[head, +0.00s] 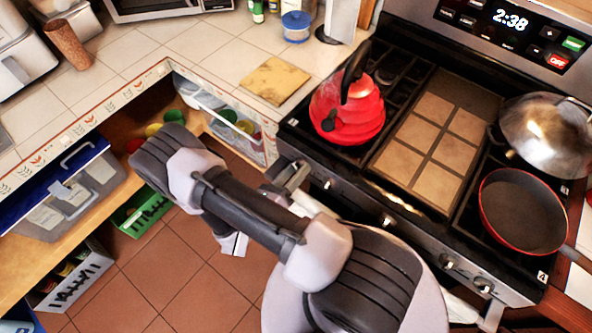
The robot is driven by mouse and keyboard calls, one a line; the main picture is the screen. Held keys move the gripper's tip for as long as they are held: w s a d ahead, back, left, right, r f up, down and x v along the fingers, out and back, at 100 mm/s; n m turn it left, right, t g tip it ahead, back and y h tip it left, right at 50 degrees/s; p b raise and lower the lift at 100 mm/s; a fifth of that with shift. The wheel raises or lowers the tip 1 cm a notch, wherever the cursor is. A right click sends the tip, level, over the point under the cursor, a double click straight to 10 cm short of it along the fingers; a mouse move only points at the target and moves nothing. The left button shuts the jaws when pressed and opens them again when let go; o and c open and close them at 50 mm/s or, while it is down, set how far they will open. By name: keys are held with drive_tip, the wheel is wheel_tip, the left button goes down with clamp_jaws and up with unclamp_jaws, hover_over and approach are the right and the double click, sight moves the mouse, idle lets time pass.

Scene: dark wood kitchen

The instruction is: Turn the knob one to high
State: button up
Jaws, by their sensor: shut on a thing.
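The stove (355,200) stands at the right with a row of knobs along its dark front panel. Several knobs show: one near the left end (328,184), one near the middle (387,220), and others towards the right (447,262). My gripper (297,172) is at the left end of this panel, partly behind my arm. It is shut on what appears to be the leftmost knob, which the fingers hide. The knob's angle and any markings cannot be made out.
A red kettle (347,108) stands on the left burners, above my gripper. A red pan (522,212) and a covered silver pan (548,137) are at the right. The counter corner with open shelves (235,130) is just left of my gripper.

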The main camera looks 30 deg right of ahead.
drive_tip(key=shift+n, duration=0.7)
drive_tip(key=o, duration=1.4)
drive_tip(key=shift+c, duration=0.2)
drive_tip(key=p+v, duration=0.2)
drive_tip(key=v, duration=1.5)
drive_tip(key=shift+a, duration=0.2)
